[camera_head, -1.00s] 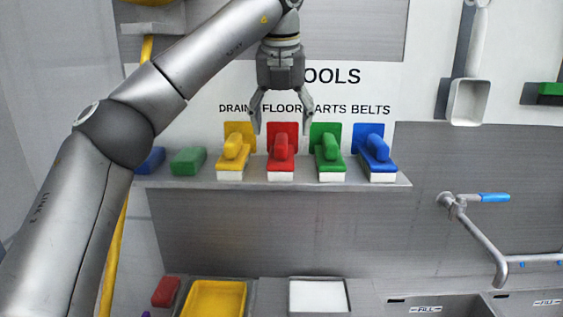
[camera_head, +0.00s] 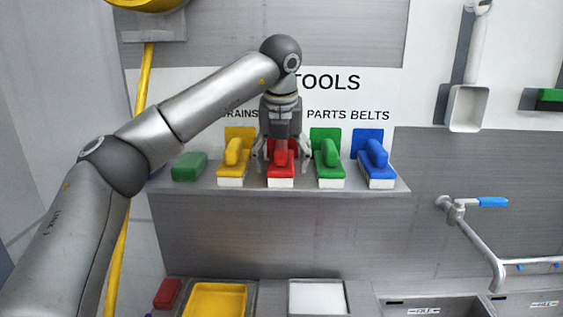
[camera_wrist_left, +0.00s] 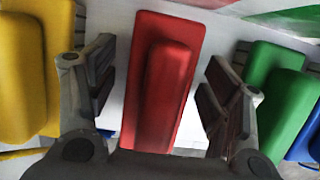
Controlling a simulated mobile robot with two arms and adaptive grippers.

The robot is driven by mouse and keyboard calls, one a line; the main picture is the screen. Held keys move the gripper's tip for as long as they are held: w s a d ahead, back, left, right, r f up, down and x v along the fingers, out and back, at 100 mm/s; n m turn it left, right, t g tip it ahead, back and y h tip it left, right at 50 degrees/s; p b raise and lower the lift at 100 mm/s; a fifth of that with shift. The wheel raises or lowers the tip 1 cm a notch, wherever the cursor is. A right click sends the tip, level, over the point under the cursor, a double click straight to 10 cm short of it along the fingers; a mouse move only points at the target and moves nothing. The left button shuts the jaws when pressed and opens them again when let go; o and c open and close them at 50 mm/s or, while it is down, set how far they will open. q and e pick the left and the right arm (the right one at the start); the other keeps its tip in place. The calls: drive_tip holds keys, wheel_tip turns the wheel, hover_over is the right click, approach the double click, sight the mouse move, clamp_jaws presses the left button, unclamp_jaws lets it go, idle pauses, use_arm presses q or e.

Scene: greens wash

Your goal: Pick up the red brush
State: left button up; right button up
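The red brush (camera_head: 281,168) stands on the grey shelf (camera_head: 400,187), between a yellow brush (camera_head: 234,161) and a green brush (camera_head: 328,164). My left gripper (camera_head: 281,158) is over the red brush, its fingers apart on either side. In the left wrist view the red brush (camera_wrist_left: 165,80) lies between the two open fingers of my left gripper (camera_wrist_left: 158,95), with a gap on each side. The brush's white bristles show below it in the head view. My right gripper is in neither view.
A blue brush (camera_head: 375,158) stands right of the green one. A green block (camera_head: 188,166) lies at the shelf's left. Below are a yellow tray (camera_head: 216,288), a white tray (camera_head: 316,297), a red block (camera_head: 167,293) and a sink with a tap (camera_head: 475,230).

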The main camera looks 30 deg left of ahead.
sight(282, 142)
use_arm(q)
drive_tip(key=c, duration=1.1)
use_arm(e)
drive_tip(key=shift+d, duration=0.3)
use_arm(q)
drive_tip(key=shift+r, duration=0.1)
drive_tip(key=shift+r, duration=0.45)
wheel_tip(282, 142, up, 2)
drive_tip(key=shift+r, duration=0.1)
drive_tip(key=d+r, duration=0.3)
drive_tip(key=d, duration=0.1)
drive_tip(key=s+d+r+b, duration=0.1)
drive_tip(key=d+r, duration=0.2)
drive_tip(key=d, duration=0.2)
drive_tip(key=s+d+r, duration=0.1)
drive_tip(key=d+r, duration=0.2)
drive_tip(key=d, duration=0.2)
drive_tip(key=shift+r+b, duration=0.4)
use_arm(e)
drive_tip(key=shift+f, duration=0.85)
